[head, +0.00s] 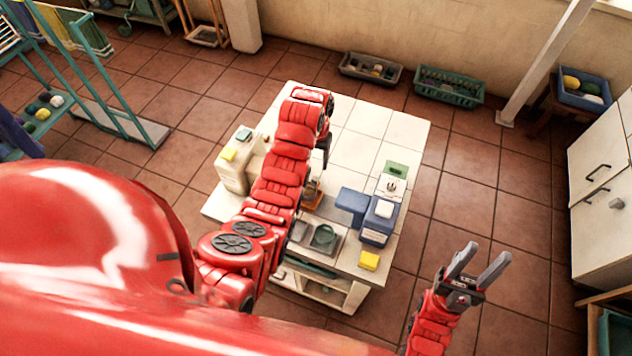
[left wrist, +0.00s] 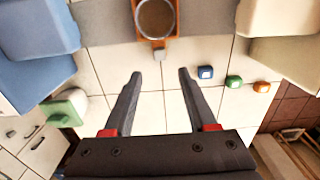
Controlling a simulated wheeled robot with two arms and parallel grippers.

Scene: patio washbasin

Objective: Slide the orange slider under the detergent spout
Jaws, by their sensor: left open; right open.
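The orange slider (head: 313,198) is partly hidden behind my left arm in the head view. In the left wrist view it is an orange piece (left wrist: 143,42) with a round cup in it and a small grey tab on its near side. My left gripper (left wrist: 159,75) is open and empty, its fingers pointing at the tab from a short way off. In the head view its dark fingers (head: 325,147) show only in part. A blue dispenser (head: 352,200) overhangs on one side, a cream one (head: 233,172) stands opposite. I cannot tell which has the detergent spout. My right gripper (head: 478,262) is open and empty.
The tiled table (head: 365,118) is clear at its far side. Blue, green and orange buttons (left wrist: 234,82) sit right of my left fingers. Crates (head: 448,90) stand by the wall.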

